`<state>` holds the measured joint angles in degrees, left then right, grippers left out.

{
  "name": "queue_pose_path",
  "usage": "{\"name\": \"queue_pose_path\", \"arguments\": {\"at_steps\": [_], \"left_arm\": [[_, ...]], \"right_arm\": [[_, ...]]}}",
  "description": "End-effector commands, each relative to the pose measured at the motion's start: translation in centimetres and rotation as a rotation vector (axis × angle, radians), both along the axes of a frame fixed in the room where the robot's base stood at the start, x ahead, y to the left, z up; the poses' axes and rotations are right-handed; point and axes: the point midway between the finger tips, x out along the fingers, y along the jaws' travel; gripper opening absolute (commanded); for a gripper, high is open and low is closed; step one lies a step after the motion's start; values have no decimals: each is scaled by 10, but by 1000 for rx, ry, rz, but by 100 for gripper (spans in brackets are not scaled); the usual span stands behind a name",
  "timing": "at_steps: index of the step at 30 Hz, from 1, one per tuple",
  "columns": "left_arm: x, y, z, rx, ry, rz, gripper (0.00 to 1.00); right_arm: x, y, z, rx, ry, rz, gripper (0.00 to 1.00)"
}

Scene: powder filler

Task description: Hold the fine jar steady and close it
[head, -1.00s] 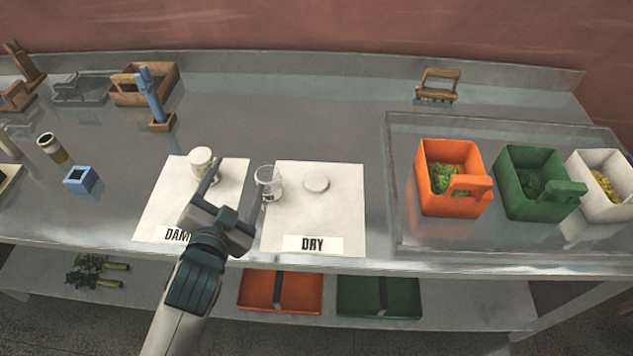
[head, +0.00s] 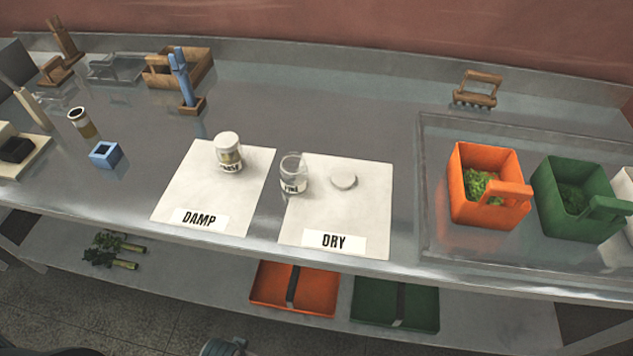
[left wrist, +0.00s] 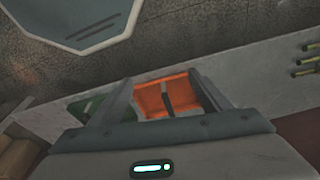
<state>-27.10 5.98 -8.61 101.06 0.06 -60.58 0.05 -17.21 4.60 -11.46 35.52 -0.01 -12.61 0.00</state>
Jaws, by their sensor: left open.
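The fine jar (head: 293,175) is clear glass, labelled FINE, upright and without a lid on it. It stands at the left edge of the DRY sheet (head: 350,215). A round white lid (head: 343,177) lies flat on that sheet, right of the jar and apart from it. My left gripper shows in the left wrist view (left wrist: 160,80), fingers apart and nothing between them. It is away from the jar, facing the lower shelf and floor. Its fingers are not visible in the head view. My right gripper is in neither view.
A jar with a white lid on (head: 229,153) stands on the DAMP sheet (head: 185,200). An orange crate (head: 487,205) and a green crate (head: 575,228) stand at right. Orange (head: 275,298) and green (head: 370,308) trays sit on the lower shelf.

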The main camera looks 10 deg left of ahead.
Motion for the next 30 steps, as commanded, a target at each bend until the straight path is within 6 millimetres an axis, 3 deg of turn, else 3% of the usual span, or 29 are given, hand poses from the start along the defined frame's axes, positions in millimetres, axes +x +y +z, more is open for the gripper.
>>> {"name": "queue_pose_path", "arguments": {"at_steps": [1, 6, 15, 21, 24, 30], "left_arm": [[-7, 1, -34, 2, 14, -2, 71], [-36, 5, -117, 6, 42, -9, 71], [-113, 17, -238, 13, 92, -20, 71], [-165, 27, -286, 17, 119, -27, 71], [-183, 31, -298, 18, 127, -30, 71], [-198, 34, -306, 19, 131, -32, 71]], "right_arm": [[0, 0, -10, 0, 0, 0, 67], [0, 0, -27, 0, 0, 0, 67], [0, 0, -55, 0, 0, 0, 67], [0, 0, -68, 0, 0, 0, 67], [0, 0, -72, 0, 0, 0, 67], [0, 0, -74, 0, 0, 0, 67]]}}
